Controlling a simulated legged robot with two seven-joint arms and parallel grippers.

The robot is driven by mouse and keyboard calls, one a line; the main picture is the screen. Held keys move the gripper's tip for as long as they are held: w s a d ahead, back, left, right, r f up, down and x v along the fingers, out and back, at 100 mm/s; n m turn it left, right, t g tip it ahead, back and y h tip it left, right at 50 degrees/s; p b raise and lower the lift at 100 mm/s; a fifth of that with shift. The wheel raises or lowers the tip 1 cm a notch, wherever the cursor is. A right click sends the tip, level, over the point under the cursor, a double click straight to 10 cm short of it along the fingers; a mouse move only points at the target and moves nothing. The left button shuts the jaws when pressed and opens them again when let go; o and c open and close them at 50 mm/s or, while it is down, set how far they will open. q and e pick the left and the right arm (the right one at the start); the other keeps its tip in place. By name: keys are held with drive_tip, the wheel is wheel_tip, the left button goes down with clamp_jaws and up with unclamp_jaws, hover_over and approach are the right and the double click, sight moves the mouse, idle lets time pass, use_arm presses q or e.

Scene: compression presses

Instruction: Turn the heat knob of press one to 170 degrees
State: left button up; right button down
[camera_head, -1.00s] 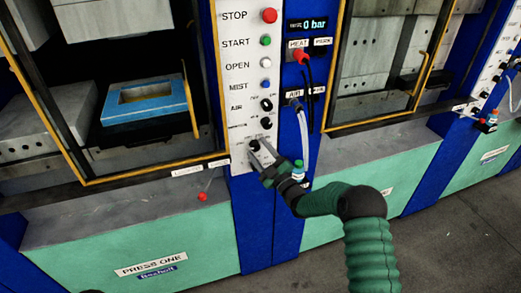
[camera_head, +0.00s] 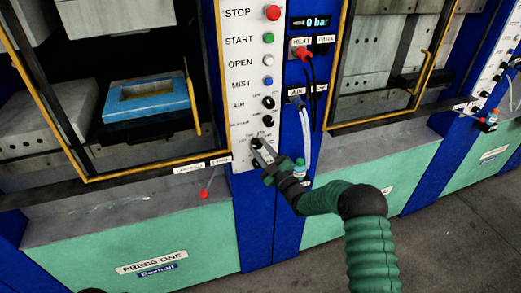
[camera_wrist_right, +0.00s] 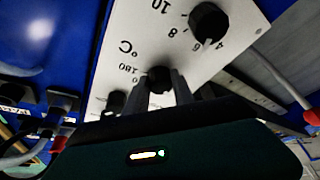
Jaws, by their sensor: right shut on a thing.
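The heat knob (camera_head: 256,143) is a small black knob low on the white control panel (camera_head: 243,100) of press one. My right gripper (camera_head: 261,149) is at this knob, with its grey fingers shut on it. In the right wrist view the black knob (camera_wrist_right: 158,77) sits between the two fingertips (camera_wrist_right: 160,88), beside a "°C" mark and a "180" on the scale. The fingers hide part of the dial, and I cannot read the knob's exact setting. My left gripper is not in view.
Black knobs (camera_head: 268,102) and coloured buttons (camera_head: 268,58) sit above on the panel. Hoses (camera_head: 306,130) hang close by. A red-tipped lever (camera_head: 204,194) is lower left.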

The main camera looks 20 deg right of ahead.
drive_tip(key=shift+f+m+b, duration=0.2)
drive_tip(key=shift+m+b, duration=0.3)
drive_tip(key=shift+b, duration=0.1)
drive_tip(key=m+h+b, duration=0.2)
drive_tip(key=m, duration=0.2)
drive_tip(key=m+t+h+b, duration=0.1)
drive_tip(key=m+h+b, duration=0.1)
drive_tip(key=m+b, duration=0.1)
drive_tip(key=m+t+h+b, duration=0.1)
drive_tip(key=m+h+b, duration=0.1)
drive_tip(key=m, duration=0.3)
drive_tip(key=shift+a+h+b, duration=0.3)
drive_tip(key=shift+a+b, duration=0.1)
drive_tip(key=m+h+b, duration=0.1)
drive_tip(key=m, duration=0.1)
drive_tip(key=m+h, duration=0.1)
drive_tip(key=m, duration=0.2)
drive_tip(key=shift+a+r+m+h+b, duration=0.15)
drive_tip(key=shift+m+h+b, duration=0.15)
drive_tip(key=shift+h+b, duration=0.1)
drive_tip(key=shift+r+m+g+h+b, duration=0.15)
drive_tip(key=shift+m+g+h+b, duration=0.35)
drive_tip(key=shift+m, duration=1.05)
drive_tip(key=shift+r+m+g+h+b, duration=0.25)
drive_tip(key=shift+m+h, duration=0.45)
drive_tip(key=shift+m, duration=0.85)
drive_tip(key=shift+f, duration=0.1)
